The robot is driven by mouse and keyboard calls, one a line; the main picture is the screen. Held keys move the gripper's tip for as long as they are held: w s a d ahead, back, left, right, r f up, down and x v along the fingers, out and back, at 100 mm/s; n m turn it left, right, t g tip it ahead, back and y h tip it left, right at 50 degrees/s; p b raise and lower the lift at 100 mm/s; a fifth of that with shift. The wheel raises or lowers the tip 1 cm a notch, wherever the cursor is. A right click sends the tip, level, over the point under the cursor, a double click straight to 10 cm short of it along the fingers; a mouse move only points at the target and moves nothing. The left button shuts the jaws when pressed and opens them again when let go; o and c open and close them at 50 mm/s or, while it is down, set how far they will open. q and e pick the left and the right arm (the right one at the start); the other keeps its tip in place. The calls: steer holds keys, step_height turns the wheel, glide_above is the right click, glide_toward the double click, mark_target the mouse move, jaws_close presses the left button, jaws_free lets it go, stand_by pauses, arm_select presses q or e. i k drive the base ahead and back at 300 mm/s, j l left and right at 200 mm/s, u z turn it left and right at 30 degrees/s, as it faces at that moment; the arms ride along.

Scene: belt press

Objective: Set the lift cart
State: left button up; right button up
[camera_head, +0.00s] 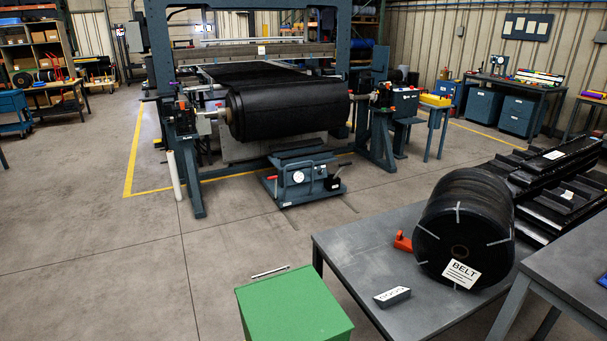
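The lift cart (303,179) is a low blue-grey cart with a black padded top, a white round gauge and a red handle on its left. It stands on the floor in front of the belt press (347,60). A large black roll (290,108) hangs on the press's front stands, above and slightly behind the cart. The cart's top is apart from the roll. Neither of my grippers shows in the head view.
A green box (292,307) stands in the near foreground. Right of it, a grey table (345,250) holds a belt roll (463,225), an orange tool (402,241) and a small labelled block (392,297). A thin rod (270,271) lies behind the box. Floor at left is clear.

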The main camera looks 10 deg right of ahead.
mark_target(305, 185)
steer(key=i+j, duration=1.5)
steer(key=j, duration=0.2)
steer(key=i+j, duration=1.45)
steer(key=j, duration=0.2)
steer(key=i+l, duration=0.15)
steer(key=i, duration=0.5)
steer(key=i+l, duration=0.2)
steer(key=i, duration=0.4)
steer(key=i+l+z, duration=0.1)
steer(key=i, duration=0.55)
steer(key=l, duration=0.1)
